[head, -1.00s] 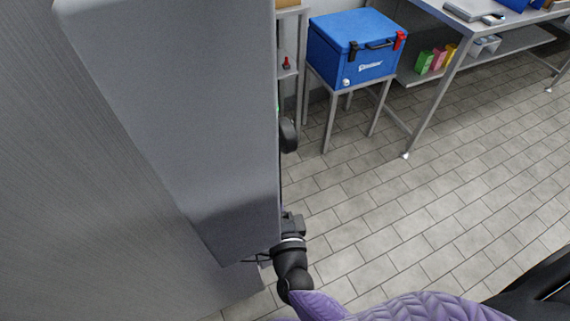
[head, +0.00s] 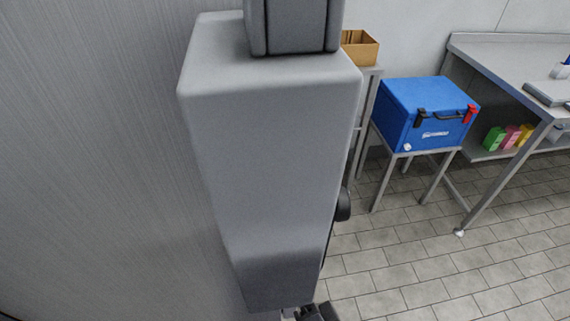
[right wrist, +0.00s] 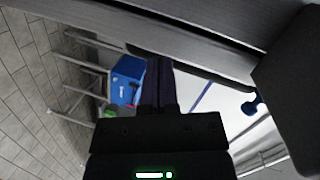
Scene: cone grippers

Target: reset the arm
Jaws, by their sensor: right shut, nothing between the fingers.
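My right gripper (right wrist: 160,85) shows in the right wrist view with its dark fingers together and nothing between them. In the head view only a small dark piece of what looks like my right arm's end shows at the bottom edge, under a large grey box-shaped unit (head: 270,150). I cannot tell there whether it touches the unit. My left gripper is in neither view.
The grey unit and a brushed grey panel (head: 90,150) fill the left half of the head view, very close. A blue cool box (head: 425,110) sits on a metal stand, beside a steel table (head: 510,60). Tiled floor (head: 440,280) is clear at right.

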